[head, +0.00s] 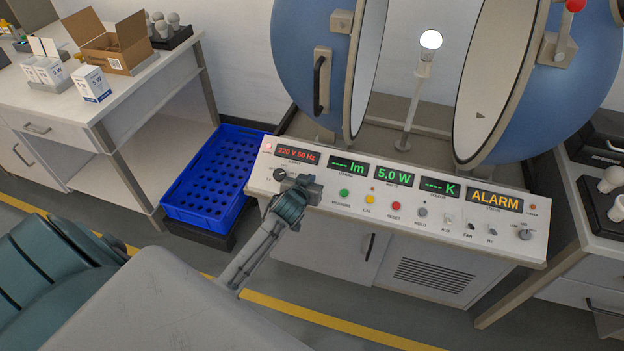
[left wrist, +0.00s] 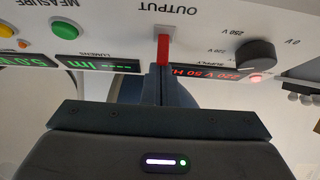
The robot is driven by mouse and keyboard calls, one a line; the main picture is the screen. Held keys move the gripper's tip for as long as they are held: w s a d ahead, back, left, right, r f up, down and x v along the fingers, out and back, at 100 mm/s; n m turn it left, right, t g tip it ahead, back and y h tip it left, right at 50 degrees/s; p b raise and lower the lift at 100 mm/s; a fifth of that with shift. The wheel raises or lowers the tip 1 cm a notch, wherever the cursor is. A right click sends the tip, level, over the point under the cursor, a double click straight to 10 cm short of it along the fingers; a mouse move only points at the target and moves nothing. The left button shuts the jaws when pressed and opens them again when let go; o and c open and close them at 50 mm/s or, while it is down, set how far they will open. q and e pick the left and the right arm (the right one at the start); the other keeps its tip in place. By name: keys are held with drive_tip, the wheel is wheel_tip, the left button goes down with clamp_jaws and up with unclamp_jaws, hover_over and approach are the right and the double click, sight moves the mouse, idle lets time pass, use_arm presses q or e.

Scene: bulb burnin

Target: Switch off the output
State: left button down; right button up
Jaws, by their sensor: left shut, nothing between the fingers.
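The control panel (head: 400,213) stands in front of the open sphere. The red output switch lever (left wrist: 163,48) shows in the left wrist view, beside the upside-down OUTPUT label (left wrist: 167,11). My left gripper (head: 306,187) is shut, and its fingertips (left wrist: 161,74) are right at the lever's end, seemingly touching it. In the head view the gripper hides the lever. The bulb (head: 431,39) on the post glows white. The displays read 220 V 50 Hz (head: 297,155), 5.0 W (head: 394,175) and ALARM (head: 495,201). My right gripper is not in view.
A supply knob (left wrist: 255,54) sits close to the lever, and a green measure button (head: 344,193) is on its other side. A blue crate (head: 206,217) stands on the floor left of the panel. A table with boxes (head: 92,84) is at the far left.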

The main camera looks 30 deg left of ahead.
use_arm(q)
drive_tip(key=shift+s+f+b, duration=0.1)
drive_tip(key=shift+f+b, duration=0.15)
drive_tip(key=shift+b, duration=0.05)
drive_tip(key=shift+s+t+b, duration=0.1)
drive_tip(key=shift+t+b, duration=0.4)
drive_tip(key=shift+b, duration=0.4)
drive_tip(key=shift+s+f+b, duration=0.1)
drive_tip(key=shift+b, duration=0.55)
drive_tip(key=shift+r+p, duration=0.25)
drive_tip(key=shift+p, duration=0.05)
drive_tip(key=shift+s+d, duration=0.15)
drive_tip(key=shift+s, duration=0.25)
drive_tip(key=shift+s+d, duration=0.1)
drive_tip(key=shift+s, duration=0.25)
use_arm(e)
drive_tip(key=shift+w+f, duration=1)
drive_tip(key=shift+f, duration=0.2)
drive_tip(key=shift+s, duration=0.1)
